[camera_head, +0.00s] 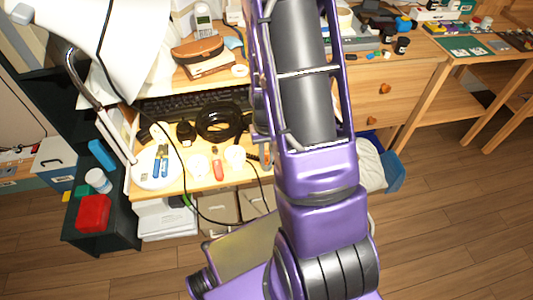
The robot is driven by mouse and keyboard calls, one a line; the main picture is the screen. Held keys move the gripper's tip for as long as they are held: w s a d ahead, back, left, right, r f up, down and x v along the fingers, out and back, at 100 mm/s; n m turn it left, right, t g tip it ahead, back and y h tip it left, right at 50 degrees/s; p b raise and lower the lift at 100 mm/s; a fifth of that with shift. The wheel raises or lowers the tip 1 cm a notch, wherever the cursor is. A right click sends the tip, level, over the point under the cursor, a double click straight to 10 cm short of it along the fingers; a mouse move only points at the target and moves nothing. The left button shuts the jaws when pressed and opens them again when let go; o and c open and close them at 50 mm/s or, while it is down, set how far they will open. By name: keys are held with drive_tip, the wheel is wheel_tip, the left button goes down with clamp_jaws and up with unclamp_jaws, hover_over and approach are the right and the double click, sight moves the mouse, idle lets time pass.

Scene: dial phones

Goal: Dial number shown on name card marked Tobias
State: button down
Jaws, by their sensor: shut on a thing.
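A light grey phone (203,22) with a small screen and keys stands at the back of the wooden desk, near the top of the view. My purple arm rises through the middle of the view and leaves at the top edge. My gripper is outside the picture, so what it holds does not show. I cannot make out a name card marked Tobias or any number. Part of the desk is hidden behind my arm.
A brown case (198,50) lies in front of the phone. A black keyboard (185,104), black headphones (219,121) and a white plate (157,167) with blue items are on the desk. A lamp (85,80) stands left. Wooden floor (440,220) is clear at right.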

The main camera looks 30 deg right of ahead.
drive_tip(key=c, duration=0.8)
unclamp_jaws()
drive_tip(key=shift+o, duration=0.2)
wheel_tip(320, 180, up, 18)
drive_tip(key=p, duration=0.4)
drive_tip(key=shift+f, duration=0.25)
